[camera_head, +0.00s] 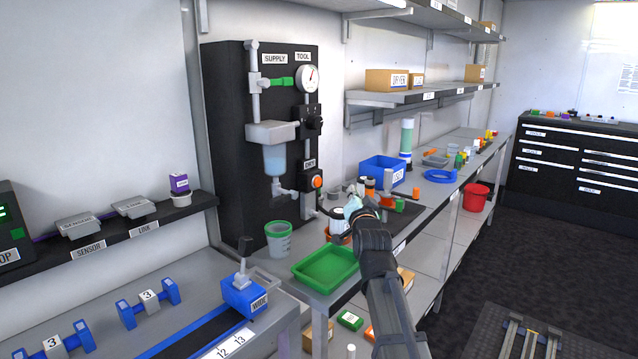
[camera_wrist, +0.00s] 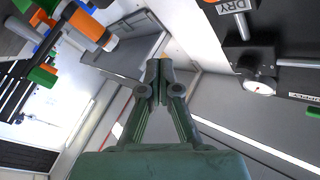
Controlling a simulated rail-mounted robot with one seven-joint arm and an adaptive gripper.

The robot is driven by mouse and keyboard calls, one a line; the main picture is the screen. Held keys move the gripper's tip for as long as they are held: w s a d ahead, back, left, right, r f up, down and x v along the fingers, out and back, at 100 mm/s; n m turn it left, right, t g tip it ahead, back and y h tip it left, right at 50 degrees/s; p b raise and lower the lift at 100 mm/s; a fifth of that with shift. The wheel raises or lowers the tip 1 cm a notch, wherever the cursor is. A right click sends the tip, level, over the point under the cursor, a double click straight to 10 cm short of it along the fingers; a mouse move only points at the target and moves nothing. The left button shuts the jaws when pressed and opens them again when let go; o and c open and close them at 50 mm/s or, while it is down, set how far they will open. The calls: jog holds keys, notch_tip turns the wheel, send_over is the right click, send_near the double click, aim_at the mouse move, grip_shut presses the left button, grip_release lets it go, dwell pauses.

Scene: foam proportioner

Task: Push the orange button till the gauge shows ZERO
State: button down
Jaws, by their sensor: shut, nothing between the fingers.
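The black panel (camera_head: 225,150) stands against the wall, with the orange button (camera_head: 317,182) at its lower right, just below the DRY label. The round white gauge (camera_head: 308,78) is at the panel's upper right beside the TOOL label; its reading is too small to tell. In the wrist view the gauge (camera_wrist: 258,86) shows at an angle, with the panel (camera_wrist: 270,48) around it. My gripper (camera_head: 352,203) is to the right of the button and lower in the picture, apart from it. In the wrist view my gripper (camera_wrist: 157,82) is shut and empty.
A green tray (camera_head: 326,267) and a grey cup with a green rim (camera_head: 279,240) stand on the bench below the panel. A blue bin (camera_head: 382,172) and small bench items lie behind my gripper. A clear bowl (camera_head: 274,160) and pipes project from the panel.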

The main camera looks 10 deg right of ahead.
aim_at(317, 182)
jog(key=shift+w+r+p, duration=0.1)
jog(key=shift+r+p, duration=0.05)
jog(key=shift+p, duration=0.2)
jog(key=p, duration=0.4)
jog(key=w+a+p, duration=0.1)
jog(key=p, duration=0.2)
jog(key=shift+w+r+p, duration=0.2)
jog(key=shift+w+p, duration=0.05)
jog(key=shift+p, duration=0.15)
jog(key=p, duration=0.4)
jog(key=a+p, duration=0.1)
jog(key=p, duration=0.3)
jog(key=shift+w, duration=0.25)
jog(key=w+a+p, duration=0.2)
jog(key=p, duration=0.2)
jog(key=shift+w, duration=0.1)
jog(key=shift+w+a+f+p, duration=0.15)
jog(key=shift+w+a+p, duration=0.45)
jog(key=shift+p, duration=0.25)
jog(key=shift+w+a+f+p, duration=0.2)
jog(key=shift+w+a+p, duration=0.15)
jog(key=shift+w+p, duration=0.05)
